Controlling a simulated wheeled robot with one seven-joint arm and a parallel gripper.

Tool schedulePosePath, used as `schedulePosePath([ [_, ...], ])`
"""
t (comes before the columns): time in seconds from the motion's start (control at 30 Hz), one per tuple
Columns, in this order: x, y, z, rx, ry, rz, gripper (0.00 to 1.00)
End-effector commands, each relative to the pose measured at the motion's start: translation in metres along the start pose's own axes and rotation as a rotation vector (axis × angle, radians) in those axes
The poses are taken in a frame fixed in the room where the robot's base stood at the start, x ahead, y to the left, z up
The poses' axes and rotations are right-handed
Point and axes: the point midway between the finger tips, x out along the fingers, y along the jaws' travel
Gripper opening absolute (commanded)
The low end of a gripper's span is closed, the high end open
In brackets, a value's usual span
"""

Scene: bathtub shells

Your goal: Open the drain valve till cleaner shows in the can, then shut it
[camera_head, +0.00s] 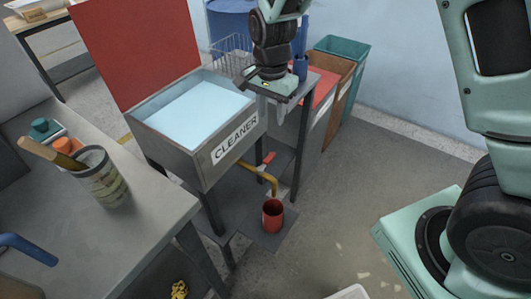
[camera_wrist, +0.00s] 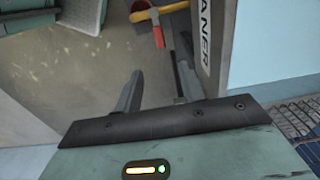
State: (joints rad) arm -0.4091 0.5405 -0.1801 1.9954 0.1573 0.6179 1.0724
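A grey metal tank (camera_head: 190,158) labelled CLEANER holds pale blue liquid (camera_head: 198,112). A yellow drain pipe (camera_head: 272,181) comes from its lower side and bends down, with a red valve handle (camera_head: 268,159) on it. A red can (camera_head: 273,215) stands on the floor under the pipe's end; its inside looks dark and no liquid can be made out.
A red lid (camera_head: 135,40) stands up behind the tank. A bench (camera_head: 150,225) at left holds a jar of brushes (camera_head: 103,178). A wire basket (camera_head: 232,53) and bins (camera_head: 338,68) stand behind my gripper. Floor right of the can is mostly clear.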

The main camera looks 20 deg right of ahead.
Motion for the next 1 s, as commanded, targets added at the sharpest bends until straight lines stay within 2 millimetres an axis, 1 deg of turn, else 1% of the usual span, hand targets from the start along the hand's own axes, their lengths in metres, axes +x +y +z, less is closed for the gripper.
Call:
schedulePosePath([
  [0.03,0.012,0.002,0.000,0.000,-0.002,0.006,0.40],
  [0.3,0.069,0.002,0.001,-0.002,-0.004,0.005,0.40],
  [0.5,0.109,0.001,0.002,-0.003,-0.004,0.004,0.40],
  [0.6,0.126,0.001,0.002,-0.003,-0.004,0.003,0.40],
  [0.7,0.138,0.001,0.001,-0.003,-0.003,0.001,0.40],
  [0.8,0.145,0.000,0.002,-0.004,-0.003,0.001,0.40],
  [1.0,0.150,0.000,0.002,-0.004,-0.002,-0.001,0.40],
])
